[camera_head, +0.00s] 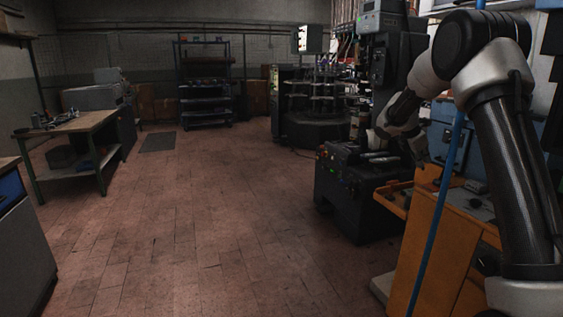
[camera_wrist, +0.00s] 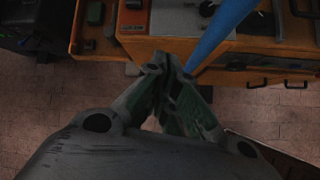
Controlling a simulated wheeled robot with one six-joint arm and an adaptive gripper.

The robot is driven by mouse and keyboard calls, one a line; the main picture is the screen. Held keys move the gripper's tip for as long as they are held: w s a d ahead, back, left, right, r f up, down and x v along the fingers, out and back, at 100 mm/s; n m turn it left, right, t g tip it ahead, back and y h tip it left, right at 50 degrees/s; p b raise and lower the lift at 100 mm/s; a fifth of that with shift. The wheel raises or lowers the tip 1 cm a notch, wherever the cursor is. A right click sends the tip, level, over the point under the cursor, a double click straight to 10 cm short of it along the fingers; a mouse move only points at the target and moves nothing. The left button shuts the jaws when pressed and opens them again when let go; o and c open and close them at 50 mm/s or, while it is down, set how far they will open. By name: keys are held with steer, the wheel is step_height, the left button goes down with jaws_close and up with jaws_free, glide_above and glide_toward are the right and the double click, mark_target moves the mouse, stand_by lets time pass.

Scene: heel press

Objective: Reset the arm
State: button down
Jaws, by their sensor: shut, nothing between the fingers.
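My arm (camera_head: 515,170) rises at the right of the head view and bends over at the top, with its wrist reaching left and down beside the dark press machine. My gripper (camera_wrist: 158,66) shows in the wrist view, shut and empty, with its fingertips together. Below it in that view are the front edge of an orange wooden workbench and the tiled floor. In the head view the gripper's fingertips are hard to make out against the dark machine.
The orange workbench (camera_head: 436,258) stands at the right, with a blue pole (camera_head: 437,215) slanting in front of it. A dark machine (camera_head: 352,195) with coloured buttons stands left of it. A table (camera_head: 75,125) is at the left. The tiled floor (camera_head: 190,230) between is clear.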

steer(key=s+a+r+m+y, duration=0.2)
steer(key=s+a+m, duration=0.2)
steer(key=s, duration=1.2)
steer(key=s+a+r+m+y, duration=0.2)
steer(key=s+a+m, duration=0.2)
steer(key=s+m, duration=0.4)
steer(key=s+a+r+m+t+y, duration=0.1)
steer(key=s+a+r+m+y, duration=0.2)
steer(key=s, duration=2)
steer(key=a+m, duration=0.2)
steer(key=m, duration=0.2)
steer(key=shift+s, duration=0.35)
